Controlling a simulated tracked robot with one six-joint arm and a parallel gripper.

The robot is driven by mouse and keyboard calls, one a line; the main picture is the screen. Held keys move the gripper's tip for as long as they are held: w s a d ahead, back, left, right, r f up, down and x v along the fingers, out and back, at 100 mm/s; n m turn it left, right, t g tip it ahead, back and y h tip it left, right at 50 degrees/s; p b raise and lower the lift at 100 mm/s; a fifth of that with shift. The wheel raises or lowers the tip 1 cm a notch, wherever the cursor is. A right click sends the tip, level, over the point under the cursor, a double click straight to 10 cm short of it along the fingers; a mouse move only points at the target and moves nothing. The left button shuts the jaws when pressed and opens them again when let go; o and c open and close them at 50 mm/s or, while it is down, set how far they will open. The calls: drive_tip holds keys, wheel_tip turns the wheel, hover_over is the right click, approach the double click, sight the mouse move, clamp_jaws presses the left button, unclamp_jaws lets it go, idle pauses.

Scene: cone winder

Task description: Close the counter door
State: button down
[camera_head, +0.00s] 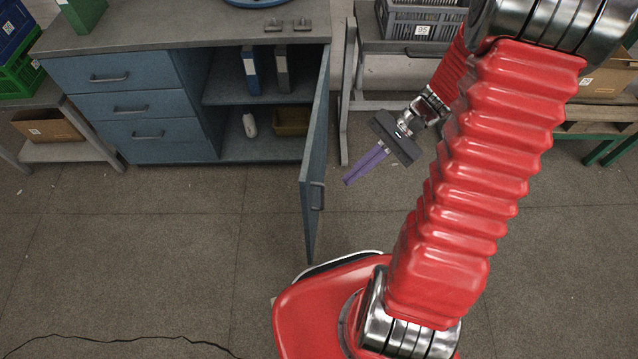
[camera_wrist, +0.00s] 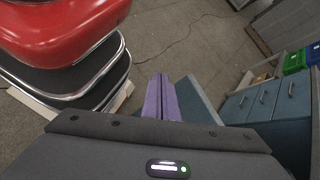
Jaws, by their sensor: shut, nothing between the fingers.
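The blue counter (camera_head: 198,110) stands at the upper left in the head view, with its door (camera_head: 314,160) swung wide open toward me, hinged at the right side. The door has a dark handle (camera_head: 317,196) on its right-hand face. My gripper (camera_head: 348,183) is shut, with its purple fingers together, to the right of the door and apart from it in the head view. In the wrist view my gripper (camera_wrist: 160,82) points ahead with the door (camera_wrist: 196,98) just right of the fingers. Whether they touch there cannot be told.
Inside the counter are binders (camera_head: 251,70), a white object (camera_head: 250,125) and a brown bin (camera_head: 291,122). Drawers (camera_head: 130,110) fill its left side. A grey crate (camera_head: 418,18) stands on a bench at the right.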

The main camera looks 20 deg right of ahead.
sight(309, 185)
drive_tip(key=d+f+m+t+y, duration=0.6)
drive_tip(key=f+m+t, duration=0.3)
drive_tip(key=f+m, duration=0.2)
wheel_tip(309, 185, down, 3)
drive_tip(key=shift+w+d+r, duration=0.15)
drive_tip(key=shift+w+d, duration=0.1)
drive_tip(key=shift+d, duration=0.2)
drive_tip(key=shift+a, duration=0.1)
drive_tip(key=shift+r+x, duration=0.2)
drive_tip(key=shift+x, duration=6.7)
drive_tip(key=shift+w, duration=0.2)
